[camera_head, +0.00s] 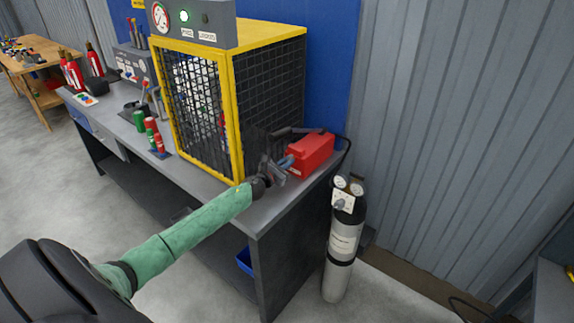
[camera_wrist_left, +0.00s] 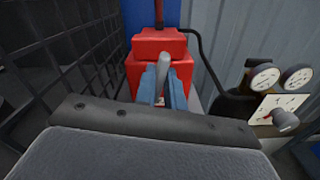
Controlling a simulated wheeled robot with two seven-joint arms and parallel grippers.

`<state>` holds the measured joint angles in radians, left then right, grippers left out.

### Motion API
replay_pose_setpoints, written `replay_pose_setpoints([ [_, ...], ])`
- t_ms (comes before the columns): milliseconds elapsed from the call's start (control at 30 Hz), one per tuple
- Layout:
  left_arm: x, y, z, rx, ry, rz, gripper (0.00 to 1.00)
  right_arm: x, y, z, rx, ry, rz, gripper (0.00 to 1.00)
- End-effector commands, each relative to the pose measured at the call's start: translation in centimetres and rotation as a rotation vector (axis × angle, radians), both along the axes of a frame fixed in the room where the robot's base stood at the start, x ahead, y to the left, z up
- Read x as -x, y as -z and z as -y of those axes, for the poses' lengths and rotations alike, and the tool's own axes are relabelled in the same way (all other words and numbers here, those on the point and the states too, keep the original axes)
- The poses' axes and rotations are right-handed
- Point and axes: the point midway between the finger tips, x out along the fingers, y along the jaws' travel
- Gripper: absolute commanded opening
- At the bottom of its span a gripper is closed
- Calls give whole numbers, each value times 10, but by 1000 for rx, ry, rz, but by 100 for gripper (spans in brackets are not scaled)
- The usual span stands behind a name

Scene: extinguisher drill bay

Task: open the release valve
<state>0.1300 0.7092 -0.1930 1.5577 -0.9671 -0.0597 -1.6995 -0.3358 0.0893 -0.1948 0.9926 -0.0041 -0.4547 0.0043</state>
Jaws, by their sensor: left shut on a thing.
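A red box (camera_head: 311,154) sits at the right end of the grey workbench. It also shows in the left wrist view (camera_wrist_left: 150,47). A grey lever (camera_wrist_left: 165,66) stands at the near face of this box. My left gripper (camera_head: 283,167) is at the near left side of the red box. In the left wrist view its blue fingers (camera_wrist_left: 163,88) are on either side of the grey lever, shut on it. The fingers hide the lever's lower part. I cannot read a label naming it as the release valve. My right gripper is not in view.
A yellow-framed mesh cage (camera_head: 236,100) stands just left of the red box. A gas cylinder (camera_head: 341,255) with a gauge panel (camera_head: 345,195) stands on the floor right of the workbench (camera_head: 285,205). A black hose (camera_wrist_left: 200,58) runs from the box. Floor in front is clear.

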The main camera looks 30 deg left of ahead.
Motion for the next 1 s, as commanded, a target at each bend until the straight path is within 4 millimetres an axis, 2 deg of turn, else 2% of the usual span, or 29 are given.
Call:
replay_pose_setpoints([
  [100,0,1,0,77,0,-6,0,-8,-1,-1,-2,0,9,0],
  [400,0,1,-1,217,1,-17,0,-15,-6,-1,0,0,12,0],
  [967,0,0,-1,260,0,-21,0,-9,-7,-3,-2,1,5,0],
  [1000,0,0,-1,260,0,-21,13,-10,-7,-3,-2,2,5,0],
])
